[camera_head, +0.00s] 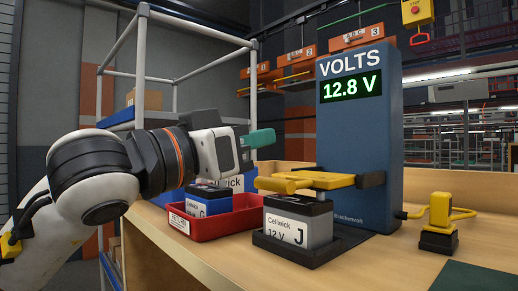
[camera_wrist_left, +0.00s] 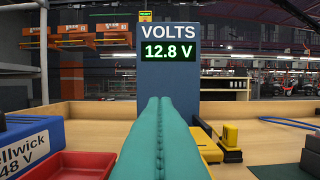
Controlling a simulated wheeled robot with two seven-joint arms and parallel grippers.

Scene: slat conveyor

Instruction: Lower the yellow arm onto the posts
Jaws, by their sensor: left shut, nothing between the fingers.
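The yellow arm (camera_head: 325,179) reaches left from a blue volts tester (camera_head: 350,140) and lies about level just over the top of the battery marked J (camera_head: 290,223). Its handle end points left. Contact with the posts is too small to make out. The tester's display reads 12.8 V. The battery sits in a black holder (camera_head: 300,250). My left gripper (camera_head: 262,138), with teal fingers, is shut and empty, above the handle end and apart from it. The shut fingers (camera_wrist_left: 160,135) fill the middle of the left wrist view, partly hiding the yellow arm (camera_wrist_left: 207,147). My right gripper is not in view.
A red tray (camera_head: 215,224) with a blue-topped battery (camera_head: 208,197) stands left of battery J. A yellow device on a black base (camera_head: 440,215) stands at the right, with a dark green mat (camera_head: 475,277) in front. Bare bench lies between.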

